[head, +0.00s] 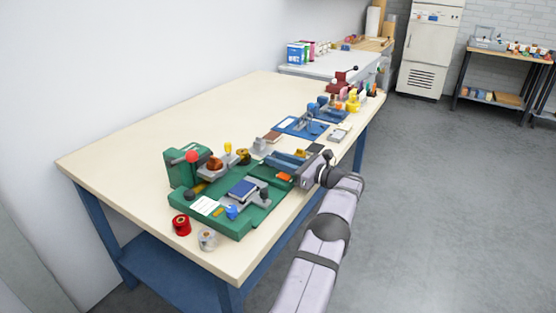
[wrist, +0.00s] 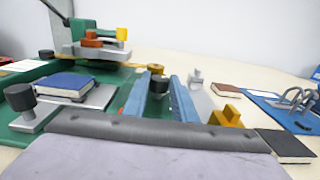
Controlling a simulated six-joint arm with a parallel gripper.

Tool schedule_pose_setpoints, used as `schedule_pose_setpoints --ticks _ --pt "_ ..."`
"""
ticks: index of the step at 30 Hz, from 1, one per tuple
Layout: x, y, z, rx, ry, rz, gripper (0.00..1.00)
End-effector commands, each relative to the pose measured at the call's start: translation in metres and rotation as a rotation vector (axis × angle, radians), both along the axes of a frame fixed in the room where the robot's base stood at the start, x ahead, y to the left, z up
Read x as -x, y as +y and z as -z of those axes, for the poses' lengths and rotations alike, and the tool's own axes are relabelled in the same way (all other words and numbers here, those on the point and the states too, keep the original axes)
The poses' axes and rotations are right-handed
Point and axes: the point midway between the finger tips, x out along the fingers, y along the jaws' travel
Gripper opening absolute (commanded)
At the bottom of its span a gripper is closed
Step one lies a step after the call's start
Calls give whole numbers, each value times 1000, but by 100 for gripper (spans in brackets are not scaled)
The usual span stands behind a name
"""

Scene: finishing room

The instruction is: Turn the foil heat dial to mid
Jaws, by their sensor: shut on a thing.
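The foil press has a green base (head: 240,230) and a green upright (head: 181,163) with a red ball handle (head: 191,156); its upper part also shows at the top left of the wrist view (wrist: 100,40). My gripper (head: 279,160) reaches over the right side of the base. In the wrist view its two blue fingers (wrist: 160,98) are closed around a dark round knob (wrist: 158,84), which I take as the foil heat dial. The fingers cover its sides, and no pointer or marks can be read. In the head view the knob is hidden.
A blue book (head: 242,187) lies on the press bed, near a black clamp knob (wrist: 19,97). A red reel (head: 181,225) and a clear reel (head: 207,240) stand at the front. A blue mat (head: 290,124) with tools lies behind. The table's left part is clear.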

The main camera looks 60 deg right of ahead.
Motion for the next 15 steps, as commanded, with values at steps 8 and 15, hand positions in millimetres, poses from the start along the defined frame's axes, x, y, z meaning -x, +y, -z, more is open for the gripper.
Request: schedule_pose_setpoints --ticks 8,15 --pt "0 2 -1 -3 2 47 2" --pt "0 4 0 -4 3 117 2"
